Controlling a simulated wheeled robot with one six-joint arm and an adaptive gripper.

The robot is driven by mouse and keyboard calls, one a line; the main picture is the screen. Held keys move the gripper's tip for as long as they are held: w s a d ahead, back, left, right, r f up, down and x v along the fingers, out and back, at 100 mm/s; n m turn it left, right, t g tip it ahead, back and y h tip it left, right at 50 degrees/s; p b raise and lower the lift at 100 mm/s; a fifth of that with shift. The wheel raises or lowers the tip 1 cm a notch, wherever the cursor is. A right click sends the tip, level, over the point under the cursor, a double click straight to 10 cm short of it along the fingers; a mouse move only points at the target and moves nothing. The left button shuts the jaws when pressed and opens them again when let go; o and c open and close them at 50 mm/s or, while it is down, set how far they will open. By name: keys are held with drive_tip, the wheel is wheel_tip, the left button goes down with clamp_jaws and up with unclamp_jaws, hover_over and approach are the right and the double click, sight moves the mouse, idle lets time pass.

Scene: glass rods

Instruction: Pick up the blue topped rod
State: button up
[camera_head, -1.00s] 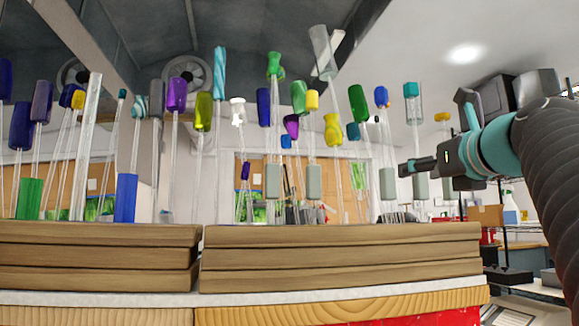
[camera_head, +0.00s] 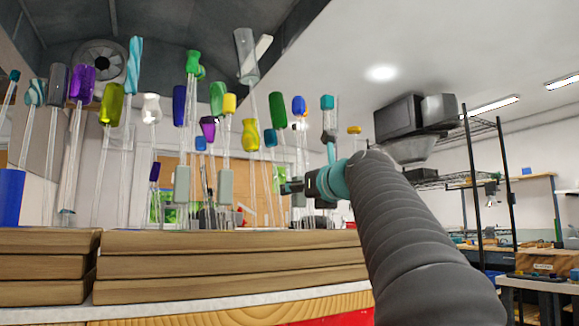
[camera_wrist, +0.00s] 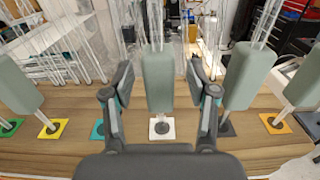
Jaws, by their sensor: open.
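Several glass rods have blue tops. One with a bright blue top (camera_head: 299,105) stands above my gripper (camera_head: 288,188) in the head view. A dark blue top (camera_head: 179,105) is farther left, and a small blue one (camera_head: 201,144) is lower. In the wrist view my gripper (camera_wrist: 160,95) is open, with a finger on each side of a grey-green block (camera_wrist: 158,80) on a rod. That rod stands upright over a white square (camera_wrist: 162,128). Its top is out of the wrist view, so I cannot tell its colour there.
Neighbouring rods with grey-green blocks stand close on the left (camera_wrist: 14,85) and right (camera_wrist: 247,75). Coloured squares, including a teal one (camera_wrist: 97,130), mark the wooden boards (camera_head: 230,265). More glass rods crowd behind. A wire shelf (camera_head: 470,180) stands to the right.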

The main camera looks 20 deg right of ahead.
drive_tip(key=shift+w, duration=0.35)
clamp_jaws()
